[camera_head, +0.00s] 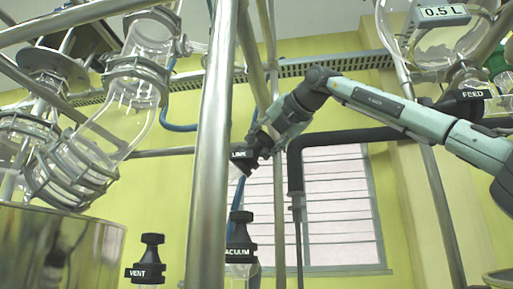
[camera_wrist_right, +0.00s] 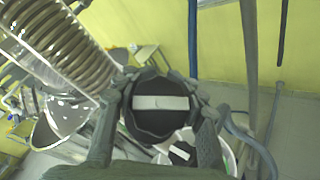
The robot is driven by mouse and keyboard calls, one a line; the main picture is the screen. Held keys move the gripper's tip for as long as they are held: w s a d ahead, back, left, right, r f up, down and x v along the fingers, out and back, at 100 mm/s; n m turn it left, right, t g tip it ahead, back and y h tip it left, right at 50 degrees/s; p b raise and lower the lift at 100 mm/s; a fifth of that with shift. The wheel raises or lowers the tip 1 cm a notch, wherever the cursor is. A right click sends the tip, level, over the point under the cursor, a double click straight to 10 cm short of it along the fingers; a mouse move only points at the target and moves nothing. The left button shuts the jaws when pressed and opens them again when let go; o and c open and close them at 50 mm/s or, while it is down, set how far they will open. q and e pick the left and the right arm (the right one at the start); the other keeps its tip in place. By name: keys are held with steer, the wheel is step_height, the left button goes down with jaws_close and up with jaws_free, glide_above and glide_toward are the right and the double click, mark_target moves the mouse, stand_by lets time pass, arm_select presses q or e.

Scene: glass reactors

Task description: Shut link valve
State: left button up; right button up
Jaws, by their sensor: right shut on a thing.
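The link valve (camera_head: 239,156) is black with a white-lettered label, partly hidden behind the metal post in the head view. My right gripper (camera_head: 262,147) reaches it from the right and is shut on its knob. In the right wrist view the round black knob (camera_wrist_right: 160,118) sits between the two fingers of the gripper (camera_wrist_right: 165,88), one on each side. A white bar runs across the knob's face, about level in that picture. My left gripper is not in view.
The VACUUM valve (camera_head: 240,235) stands below the gripper, and the VENT valve (camera_head: 147,258) is lower left. The FEED valve (camera_head: 466,100) is at the right. A thick metal post (camera_head: 211,150) stands just left of the gripper.

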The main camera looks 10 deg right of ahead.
steer(key=shift+m+h, duration=0.5)
steer(key=shift+m, duration=0.1)
steer(key=m+h+p, duration=0.1)
steer(key=m+g+h+p, duration=0.1)
steer(key=m, duration=0.1)
steer(key=m+g+h+p, duration=0.1)
steer(key=shift+d+f+h+p, duration=0.3)
steer(key=shift+d+f+p, duration=0.05)
steer(key=shift+d, duration=0.05)
steer(key=shift+c, duration=0.3)
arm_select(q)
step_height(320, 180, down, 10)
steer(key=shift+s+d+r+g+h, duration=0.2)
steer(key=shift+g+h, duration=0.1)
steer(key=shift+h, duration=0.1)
arm_select(e)
steer(key=shift+d+f+m+g, duration=0.15)
steer(key=shift+m+g, duration=0.15)
steer(key=shift+m, duration=0.2)
steer(key=o, duration=1.3)
steer(key=shift+s, duration=0.2)
steer(key=shift+o, duration=0.3)
steer(key=shift+w, duration=0.1)
steer(key=v, duration=1.2)
